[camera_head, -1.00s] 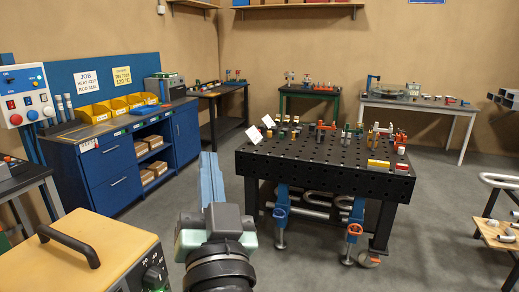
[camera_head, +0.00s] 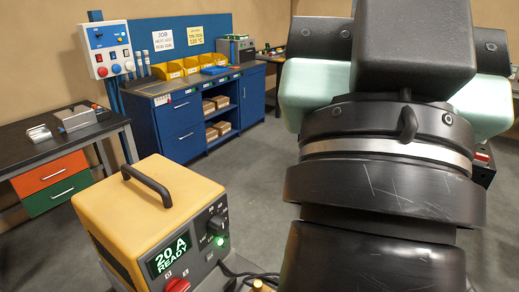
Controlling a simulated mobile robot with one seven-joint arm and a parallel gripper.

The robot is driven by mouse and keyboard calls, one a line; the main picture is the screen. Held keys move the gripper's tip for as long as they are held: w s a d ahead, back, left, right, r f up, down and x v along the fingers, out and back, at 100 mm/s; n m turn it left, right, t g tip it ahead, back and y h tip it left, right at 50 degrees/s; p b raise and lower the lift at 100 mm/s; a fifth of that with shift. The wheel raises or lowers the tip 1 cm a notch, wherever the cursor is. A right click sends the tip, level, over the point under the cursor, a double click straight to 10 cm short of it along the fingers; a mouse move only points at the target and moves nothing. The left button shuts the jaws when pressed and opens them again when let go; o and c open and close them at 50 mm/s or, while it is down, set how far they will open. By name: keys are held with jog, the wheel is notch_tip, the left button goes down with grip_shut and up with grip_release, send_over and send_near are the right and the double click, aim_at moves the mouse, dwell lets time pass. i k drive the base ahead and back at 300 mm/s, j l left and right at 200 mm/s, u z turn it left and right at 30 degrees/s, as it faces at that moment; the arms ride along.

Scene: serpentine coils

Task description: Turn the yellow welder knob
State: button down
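The yellow-topped welder (camera_head: 110,207) stands at the lower left, with a black handle on top. Its dark front panel has a lit display (camera_head: 168,254) reading "20 A READY". A black knob (camera_head: 216,224) with white marks around it sits to the right of the display. A green light (camera_head: 220,241) glows just below the knob. A red knob (camera_head: 178,285) is at the bottom edge, partly cut off. My gripper's pale green body (camera_head: 302,90) shows behind my large black wrist at the right, apart from the welder in the picture. Its fingers are hidden.
A black-topped bench (camera_head: 35,150) with orange and green drawers stands at the left. Behind it are a control box (camera_head: 107,48) and a blue cabinet bench (camera_head: 180,130) with yellow bins. Cables run by the welder's right side. Grey floor is open between welder and cabinet.

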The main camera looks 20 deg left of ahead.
aim_at(218, 225)
jog(key=i+l+u, duration=0.15)
jog(key=u, duration=0.25)
jog(key=i+l+u, duration=0.2)
jog(key=u, duration=0.15)
jog(key=i+l+u, duration=0.15)
jog(key=l+u, duration=0.25)
jog(key=j, duration=0.1)
